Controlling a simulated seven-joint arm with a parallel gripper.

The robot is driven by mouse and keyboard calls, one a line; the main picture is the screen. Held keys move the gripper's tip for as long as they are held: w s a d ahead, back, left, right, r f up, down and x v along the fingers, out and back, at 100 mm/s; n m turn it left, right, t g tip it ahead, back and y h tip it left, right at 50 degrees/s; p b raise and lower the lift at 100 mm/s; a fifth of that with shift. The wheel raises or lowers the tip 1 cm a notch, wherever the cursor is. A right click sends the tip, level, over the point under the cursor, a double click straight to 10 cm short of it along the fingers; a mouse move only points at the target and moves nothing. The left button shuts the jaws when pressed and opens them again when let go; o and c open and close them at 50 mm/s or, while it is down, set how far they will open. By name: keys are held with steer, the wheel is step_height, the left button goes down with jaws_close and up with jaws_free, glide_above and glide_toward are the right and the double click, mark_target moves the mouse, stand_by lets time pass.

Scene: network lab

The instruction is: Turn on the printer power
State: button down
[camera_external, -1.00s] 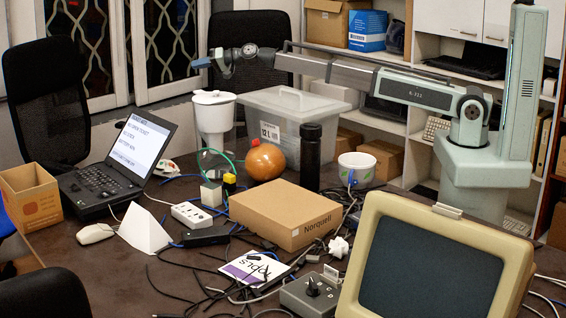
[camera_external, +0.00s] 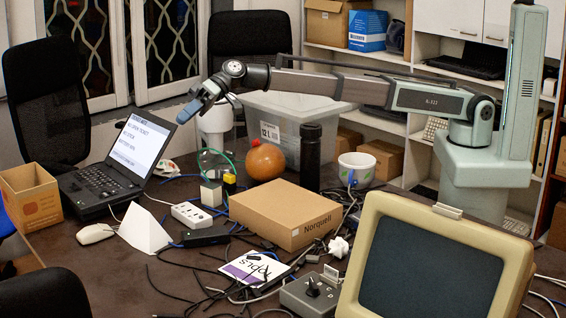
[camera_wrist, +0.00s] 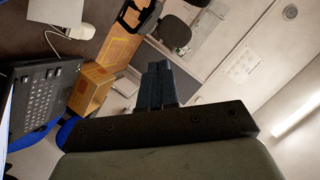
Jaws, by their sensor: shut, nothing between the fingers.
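I cannot make out a printer for certain in either view. A white power strip (camera_external: 192,213) lies on the table between the laptop and the cardboard box. A grey box with a black knob (camera_external: 312,293) stands at the front of the table. My gripper (camera_external: 187,111) is in the air above the back left of the table, near the laptop, and points down to the left. In the wrist view its blue fingers (camera_wrist: 158,78) are together with nothing between them. It touches nothing.
An open laptop (camera_external: 122,160), a small open carton (camera_external: 30,197) and a white mouse (camera_external: 95,234) are at the left. A Norquell box (camera_external: 285,212) sits mid-table, with loose cables in front. A beige monitor (camera_external: 430,262) fills the front right. An orange ball (camera_external: 265,161) and black bottle (camera_external: 310,158) stand behind.

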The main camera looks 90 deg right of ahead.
steer(key=s+a+f+n+g+h, duration=0.1)
steer(key=s+a+f+n+g, duration=0.15)
steer(key=s+a, duration=0.55)
steer(key=s+a+f+n+g+h, duration=0.15)
steer(key=s+a+g, duration=0.35)
steer(key=s, duration=0.5)
steer(key=s+a+f+n+g+h, duration=0.1)
steer(key=s+a+f+g+h, duration=0.15)
steer(key=s, duration=0.85)
steer(key=s+a+f+n+g+h, duration=0.1)
steer(key=s+a+f+n+h, duration=0.2)
steer(key=s, duration=0.8)
steer(key=shift+m, duration=0.6)
steer(key=x, duration=0.4)
steer(key=a+x, duration=0.1)
steer(key=x, duration=0.8)
steer(key=shift+s+a+f, duration=0.1)
steer(key=shift+s+a, duration=0.15)
